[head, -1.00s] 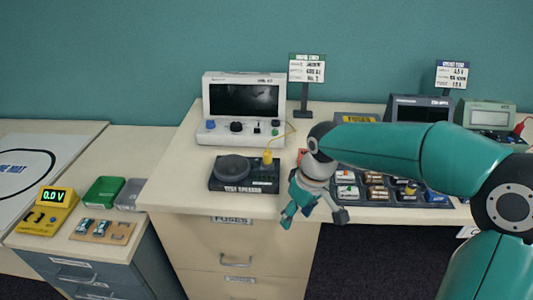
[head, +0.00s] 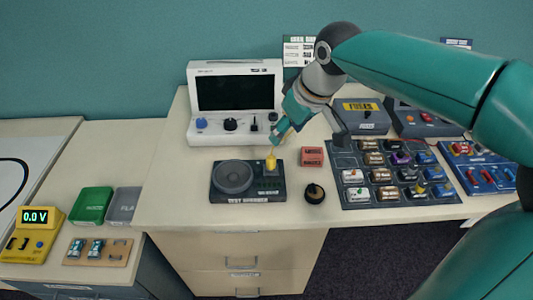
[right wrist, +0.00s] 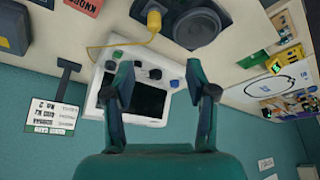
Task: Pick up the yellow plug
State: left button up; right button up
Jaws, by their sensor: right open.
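The yellow plug (head: 271,162) stands upright on the black test speaker box (head: 222,195), to the right of its round cone. In the right wrist view the plug (right wrist: 154,20) shows near the top edge, with a yellow cord running from it toward the white screen unit. My right gripper (head: 309,136) is open and empty, above and to the right of the plug in the head view. In the right wrist view its two fingers (right wrist: 164,82) are spread, with the white screen unit (right wrist: 135,92) beyond them and the plug apart from them. My left gripper is in neither view.
The white screen unit (head: 201,135) stands behind the speaker box. A red block (head: 312,157) and a black knob (head: 314,193) lie to its right, then a dark tray (head: 346,192) of several small parts.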

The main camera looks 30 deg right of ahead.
send_near(272, 158)
jog(key=x, duration=0.5)
jog(key=shift+s+a, duration=0.25)
jog(key=shift+a, duration=0.05)
jog(key=shift+d+p+x, duration=0.2)
jog(key=shift+p+x, duration=0.2)
jog(key=shift+x, duration=1)
jog(key=shift+d+p+x, duration=0.15)
jog(key=shift+p+x, duration=0.25)
jog(key=shift+x, duration=1.05)
jog(key=shift+w+r, duration=0.1)
jog(key=shift+w, duration=0.05)
grip_shut()
